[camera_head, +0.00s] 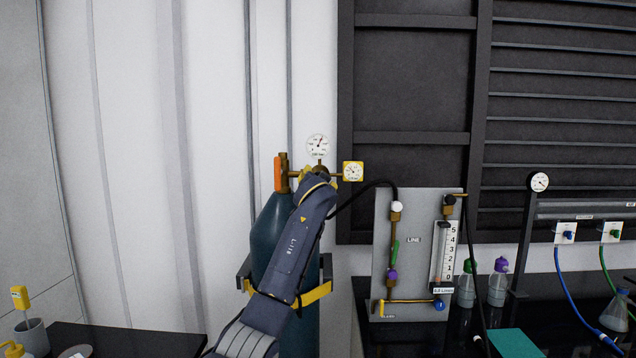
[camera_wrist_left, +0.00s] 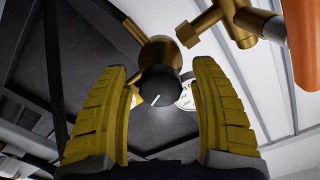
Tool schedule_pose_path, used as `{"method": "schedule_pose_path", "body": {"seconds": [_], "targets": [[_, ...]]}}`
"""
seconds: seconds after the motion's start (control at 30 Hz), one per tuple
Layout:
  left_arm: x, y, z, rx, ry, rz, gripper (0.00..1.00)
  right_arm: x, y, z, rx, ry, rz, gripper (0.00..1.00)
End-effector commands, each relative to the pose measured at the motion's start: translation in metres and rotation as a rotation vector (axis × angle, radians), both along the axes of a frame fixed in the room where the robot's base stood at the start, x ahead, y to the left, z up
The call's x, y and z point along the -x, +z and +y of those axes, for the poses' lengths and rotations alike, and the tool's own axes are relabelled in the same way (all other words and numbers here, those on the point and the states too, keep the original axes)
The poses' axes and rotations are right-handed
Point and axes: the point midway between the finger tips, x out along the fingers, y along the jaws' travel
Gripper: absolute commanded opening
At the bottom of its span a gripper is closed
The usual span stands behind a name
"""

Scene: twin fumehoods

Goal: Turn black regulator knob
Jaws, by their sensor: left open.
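The black regulator knob (camera_wrist_left: 159,86) shows in the left wrist view, with a white pointer line on its face and a brass body (camera_wrist_left: 156,52) behind it. My left gripper (camera_wrist_left: 160,78) is open, its yellow fingers on either side of the knob, with visible gaps to both. In the head view my left gripper (camera_head: 318,172) is at the regulator on top of the dark teal gas cylinder (camera_head: 268,232). There my arm hides the knob. A round white gauge (camera_head: 317,146) stands above the regulator and a yellow-framed gauge (camera_head: 353,171) is to its right. My right gripper is not in view.
An orange valve part (camera_head: 280,174) is left of the regulator. A black hose (camera_head: 362,190) runs from the regulator to the grey line panel (camera_head: 414,300). A yellow strap (camera_head: 318,293) holds the cylinder. Bottles with purple (camera_head: 498,284) and green caps stand right of the panel.

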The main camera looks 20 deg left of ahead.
Motion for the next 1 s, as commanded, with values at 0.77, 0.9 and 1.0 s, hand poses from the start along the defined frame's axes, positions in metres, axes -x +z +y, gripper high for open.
{"method": "schedule_pose_path", "body": {"seconds": [0.77, 0.9, 1.0], "targets": [[0.079, 0.000, -0.023, 0.002, -0.002, -0.002, 0.63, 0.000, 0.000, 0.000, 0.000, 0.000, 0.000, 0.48], [0.096, 0.000, -0.027, 0.002, -0.002, -0.002, 0.63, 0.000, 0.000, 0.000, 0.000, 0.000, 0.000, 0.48], [0.104, 0.000, -0.029, 0.001, -0.001, -0.001, 0.63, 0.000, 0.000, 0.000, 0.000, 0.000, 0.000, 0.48]]}}
